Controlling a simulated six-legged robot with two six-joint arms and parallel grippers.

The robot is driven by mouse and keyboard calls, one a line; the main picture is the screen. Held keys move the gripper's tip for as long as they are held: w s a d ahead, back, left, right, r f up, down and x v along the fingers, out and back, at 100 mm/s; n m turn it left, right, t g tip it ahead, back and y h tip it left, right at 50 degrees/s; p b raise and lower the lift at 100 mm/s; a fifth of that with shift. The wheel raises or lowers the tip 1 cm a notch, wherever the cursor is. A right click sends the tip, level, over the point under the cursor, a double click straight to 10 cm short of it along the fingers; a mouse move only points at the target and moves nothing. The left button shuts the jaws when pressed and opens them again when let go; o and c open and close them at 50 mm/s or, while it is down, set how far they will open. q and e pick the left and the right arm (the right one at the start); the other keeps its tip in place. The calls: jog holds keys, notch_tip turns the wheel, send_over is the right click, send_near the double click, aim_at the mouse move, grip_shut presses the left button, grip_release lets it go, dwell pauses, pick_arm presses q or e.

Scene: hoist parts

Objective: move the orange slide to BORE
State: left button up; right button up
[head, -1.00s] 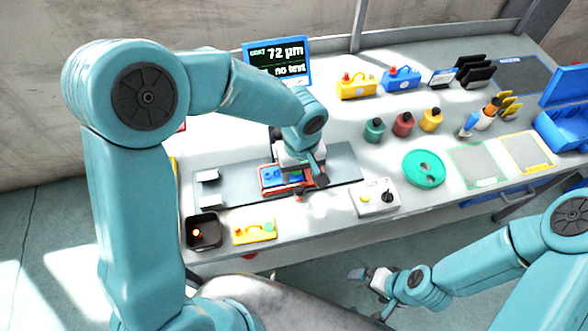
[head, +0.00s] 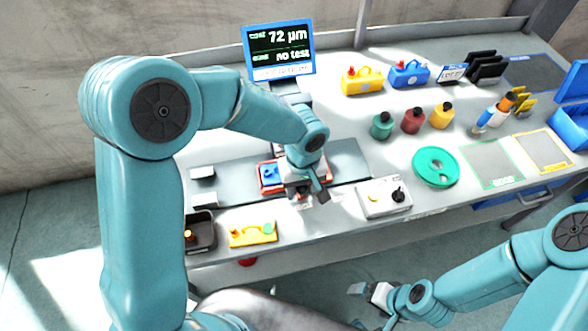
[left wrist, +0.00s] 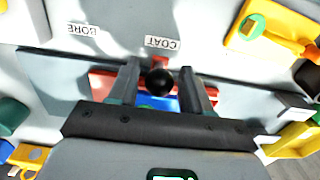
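The orange slide (head: 264,187), a red-orange plate with a blue part on it, sits on the grey rail plate (head: 348,160) of the bench. In the left wrist view the slide (left wrist: 102,86) has its red pointer beside the COAT label (left wrist: 162,43). The BORE label (left wrist: 83,30) is further left there. My left gripper (left wrist: 160,72) is open, with one finger on each side of a black ball knob (left wrist: 158,82); gaps show between knob and fingers.
A grey control box (head: 384,199) stands right of the left gripper. A yellow part (head: 253,234) and a black tray (head: 200,232) lie at the front left. A monitor (head: 279,50) reads 72 µm and no test. A green round dish (head: 435,167) lies further right.

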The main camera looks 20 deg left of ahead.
pick_arm(q)
jog(key=c, duration=0.5)
jog(key=w+d, duration=0.4)
jog(key=d, duration=0.1)
jog(key=w+d, duration=0.1)
jog(key=d, duration=0.2)
jog(key=shift+w+d, duration=0.2)
jog(key=shift+w, duration=0.2)
jog(key=o, duration=0.8)
notch_tip(320, 180, up, 9)
jog(key=p, duration=0.5)
jog(key=shift+p, duration=0.3)
